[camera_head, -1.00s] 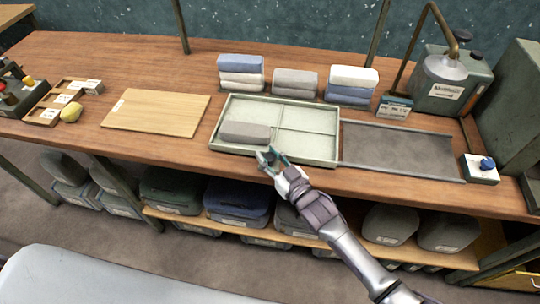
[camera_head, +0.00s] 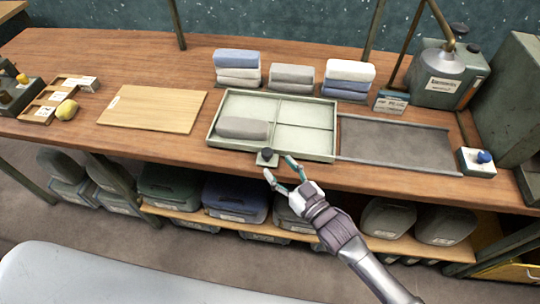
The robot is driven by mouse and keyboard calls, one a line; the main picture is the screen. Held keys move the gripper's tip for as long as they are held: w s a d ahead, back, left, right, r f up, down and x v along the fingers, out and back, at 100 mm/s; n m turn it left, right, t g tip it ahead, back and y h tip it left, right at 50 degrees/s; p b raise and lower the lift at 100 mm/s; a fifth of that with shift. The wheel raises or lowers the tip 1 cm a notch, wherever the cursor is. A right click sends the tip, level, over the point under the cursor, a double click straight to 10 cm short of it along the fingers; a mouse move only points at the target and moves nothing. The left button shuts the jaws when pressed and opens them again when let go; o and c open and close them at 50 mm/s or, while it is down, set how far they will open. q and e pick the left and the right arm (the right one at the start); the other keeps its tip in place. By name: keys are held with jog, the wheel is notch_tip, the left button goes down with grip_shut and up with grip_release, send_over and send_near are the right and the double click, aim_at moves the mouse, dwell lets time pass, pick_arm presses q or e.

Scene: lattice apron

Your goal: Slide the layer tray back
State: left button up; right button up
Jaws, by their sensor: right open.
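The layer tray (camera_head: 325,159) is a pale green, shallow tray with thin dividers, lying on the wooden table. A folded grey cloth (camera_head: 243,128) lies in its front left compartment; the other compartments look empty. A small pale block with a dark knob (camera_head: 267,157) sits at the middle of the tray's front side. My right gripper (camera_head: 279,168) is open just in front of the tray, its fingers spread close to the knob and apart from it as far as I can tell. My left gripper is not in view.
A grey mat with raised rails (camera_head: 395,146) lies right of the tray. A wooden board (camera_head: 152,111) lies to the left. Folded cloth stacks (camera_head: 238,67) stand behind the tray. A blue-button box (camera_head: 477,162) is at the right. Bins (camera_head: 235,196) fill the shelf below.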

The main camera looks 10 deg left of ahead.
jog(key=shift+v, duration=2.3)
jog(key=s+d+f+m+g+h, duration=0.3)
jog(key=s+d+m+g+h, duration=0.5)
jog(key=s+d+h, duration=0.9)
jog(key=s+d+f+n+g+y, duration=0.1)
jog(key=s+d+f+y, duration=0.1)
jog(key=f, duration=1.2)
jog(key=s+d+f+g+y, duration=0.2)
jog(key=d+f, duration=0.1)
jog(key=f, duration=1.1)
jog(key=s+d+f, duration=0.2)
jog(key=s+f, duration=1.2)
jog(key=s, duration=0.2)
jog(key=shift+d+f+g, duration=0.4)
